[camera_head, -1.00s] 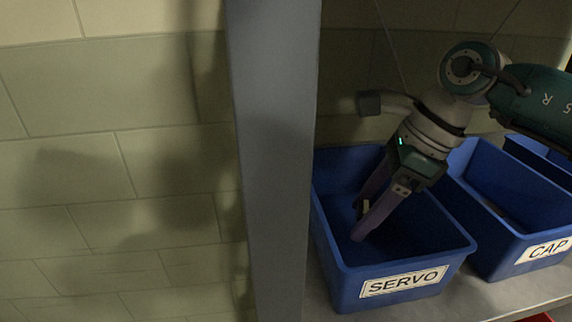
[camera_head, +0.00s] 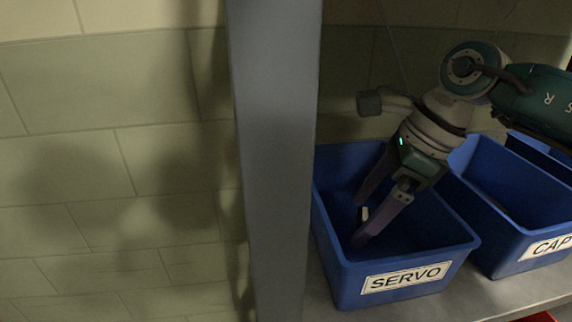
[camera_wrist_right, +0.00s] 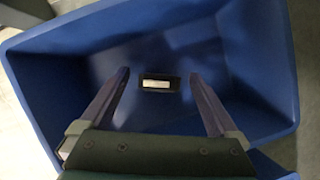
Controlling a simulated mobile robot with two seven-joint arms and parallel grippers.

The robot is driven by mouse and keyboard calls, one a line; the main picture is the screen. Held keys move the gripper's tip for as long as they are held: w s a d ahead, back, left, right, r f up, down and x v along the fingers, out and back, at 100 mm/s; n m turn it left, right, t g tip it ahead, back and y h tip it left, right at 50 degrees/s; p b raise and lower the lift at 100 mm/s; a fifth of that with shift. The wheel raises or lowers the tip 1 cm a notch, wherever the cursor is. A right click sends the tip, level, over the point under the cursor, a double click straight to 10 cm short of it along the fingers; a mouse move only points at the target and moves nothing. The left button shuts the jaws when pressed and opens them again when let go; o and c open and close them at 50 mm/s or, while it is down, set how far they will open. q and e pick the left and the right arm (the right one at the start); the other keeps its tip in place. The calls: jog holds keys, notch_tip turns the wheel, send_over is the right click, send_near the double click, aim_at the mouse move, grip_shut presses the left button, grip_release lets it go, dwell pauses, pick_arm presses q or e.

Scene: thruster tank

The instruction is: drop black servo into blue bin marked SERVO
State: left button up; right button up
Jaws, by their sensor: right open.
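The blue bin marked SERVO (camera_head: 400,296) stands on a shelf in the head view; its inside also shows in the right wrist view (camera_wrist_right: 270,60). My right gripper (camera_head: 359,223) reaches down into this bin with its fingers apart. In the right wrist view my open fingers (camera_wrist_right: 159,75) flank the black servo (camera_wrist_right: 146,84), which has a white label and a gap on each side. The servo also shows between the fingers in the head view (camera_head: 363,214), partly hidden. I cannot tell whether it touches the bin floor. My left gripper is out of view.
A second blue bin marked CAP (camera_head: 490,245) stands just to the right, with another blue bin partly behind it. A grey post (camera_head: 275,150) rises left of the SERVO bin. The metal shelf (camera_head: 510,297) shows in front.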

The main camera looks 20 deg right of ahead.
aim_at(380, 237)
jog(key=shift+r+p, duration=0.55)
jog(key=shift+r, duration=0.2)
jog(key=b+v, duration=0.1)
jog(key=v, duration=0.6)
